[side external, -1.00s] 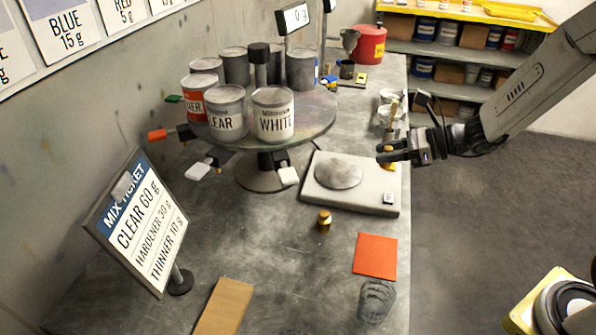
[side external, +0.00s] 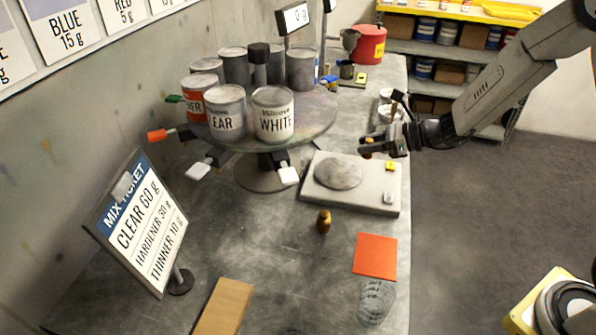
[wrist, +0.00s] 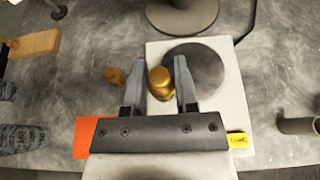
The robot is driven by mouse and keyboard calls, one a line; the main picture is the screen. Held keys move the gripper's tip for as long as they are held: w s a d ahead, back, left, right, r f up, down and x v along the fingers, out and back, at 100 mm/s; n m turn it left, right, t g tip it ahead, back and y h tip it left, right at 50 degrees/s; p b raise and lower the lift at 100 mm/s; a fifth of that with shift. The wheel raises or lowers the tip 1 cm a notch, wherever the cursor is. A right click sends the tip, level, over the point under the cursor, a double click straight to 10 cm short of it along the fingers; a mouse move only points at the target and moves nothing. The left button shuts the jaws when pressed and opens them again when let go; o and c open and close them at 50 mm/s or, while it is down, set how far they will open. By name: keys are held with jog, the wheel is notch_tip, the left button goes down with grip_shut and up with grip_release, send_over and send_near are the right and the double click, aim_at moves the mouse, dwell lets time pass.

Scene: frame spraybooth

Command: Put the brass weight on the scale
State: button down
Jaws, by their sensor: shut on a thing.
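My gripper (side external: 378,149) is shut on a small brass weight (wrist: 161,82), which sits between the two fingers in the wrist view. In the side view that weight is partly hidden by the fingers. In the wrist view the pan (wrist: 208,72) lies behind and to the right of the held weight. A second brass weight (side external: 324,221) stands upright on the table in front of the scale.
A round turntable (side external: 322,122) with several paint cans stands left of the scale. An orange square (side external: 375,256) lies in front of it, near a clear cup (side external: 376,303). A ticket stand (side external: 140,225) is at the left. A display (side external: 293,18) stands behind.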

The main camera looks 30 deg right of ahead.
send_over(343, 173)
jog(key=f, duration=0.6)
jog(key=shift+s+f, duration=0.1)
jog(key=shift+s, duration=0.2)
jog(key=shift+w+f, duration=0.1)
jog(key=shift+w+f, duration=0.25)
jog(key=shift+f, duration=1.5)
jog(key=shift+f, duration=0.15)
jog(key=shift+c, duration=2)
grip_release()
